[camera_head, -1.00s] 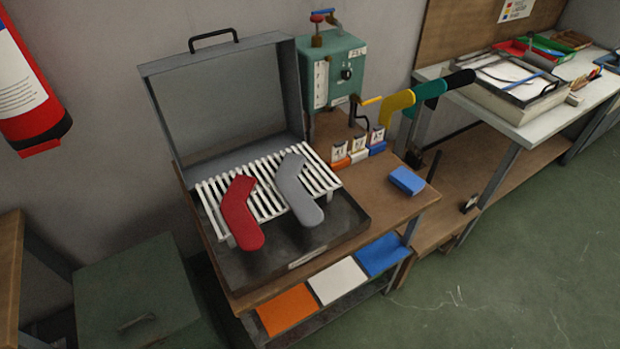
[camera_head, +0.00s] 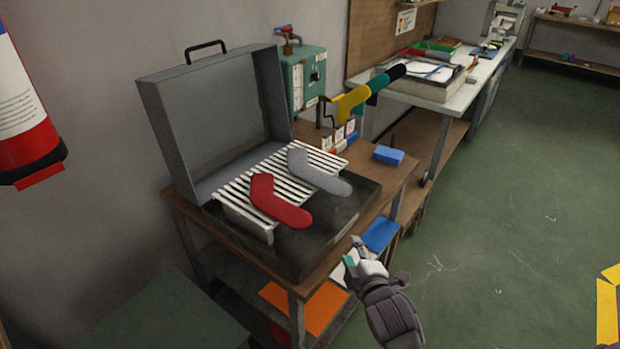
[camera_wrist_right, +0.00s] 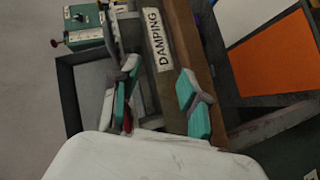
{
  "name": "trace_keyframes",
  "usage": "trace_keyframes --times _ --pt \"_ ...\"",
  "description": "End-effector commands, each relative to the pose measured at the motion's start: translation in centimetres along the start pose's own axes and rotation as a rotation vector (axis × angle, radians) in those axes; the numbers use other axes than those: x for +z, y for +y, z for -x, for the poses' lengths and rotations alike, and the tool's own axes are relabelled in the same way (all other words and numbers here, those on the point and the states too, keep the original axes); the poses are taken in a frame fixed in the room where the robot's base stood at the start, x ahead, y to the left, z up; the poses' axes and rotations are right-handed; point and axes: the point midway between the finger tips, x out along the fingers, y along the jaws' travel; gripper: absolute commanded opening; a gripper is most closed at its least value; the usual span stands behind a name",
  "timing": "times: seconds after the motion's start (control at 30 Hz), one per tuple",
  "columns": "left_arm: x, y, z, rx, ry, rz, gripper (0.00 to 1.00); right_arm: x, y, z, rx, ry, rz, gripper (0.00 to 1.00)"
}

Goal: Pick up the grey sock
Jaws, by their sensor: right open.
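My right gripper (camera_head: 352,258) is open and empty in front of the bench, right of and below the case, apart from both socks. The grey sock cannot be made out there. My left gripper is not in view.
The raised case lid (camera_head: 215,118) stands behind the rack. A teal machine (camera_head: 304,78), coloured sock forms (camera_head: 368,92) and a blue block (camera_head: 389,155) are at the back and right. Orange (camera_head: 307,305) and blue panels sit low in front. Open floor lies right.

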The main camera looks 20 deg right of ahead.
Motion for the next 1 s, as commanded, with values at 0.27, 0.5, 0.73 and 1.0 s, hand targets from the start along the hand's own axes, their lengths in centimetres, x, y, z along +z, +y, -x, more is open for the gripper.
trace_keyframes --times 0.27,0.5,0.73,1.0 --pt "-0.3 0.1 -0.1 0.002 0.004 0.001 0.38 -0.8 4.4 -2.3 0.216 0.051 0.247 0.45" --pt "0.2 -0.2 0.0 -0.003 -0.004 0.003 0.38 -1.3 6.4 -3.8 0.306 0.062 0.352 0.45" --pt "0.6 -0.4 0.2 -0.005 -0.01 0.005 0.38 -1.9 7.8 -8.1 0.307 0.062 0.351 0.45" --pt "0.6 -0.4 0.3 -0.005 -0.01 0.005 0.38 -2.2 8.5 -11.0 0.304 0.061 0.351 0.45"
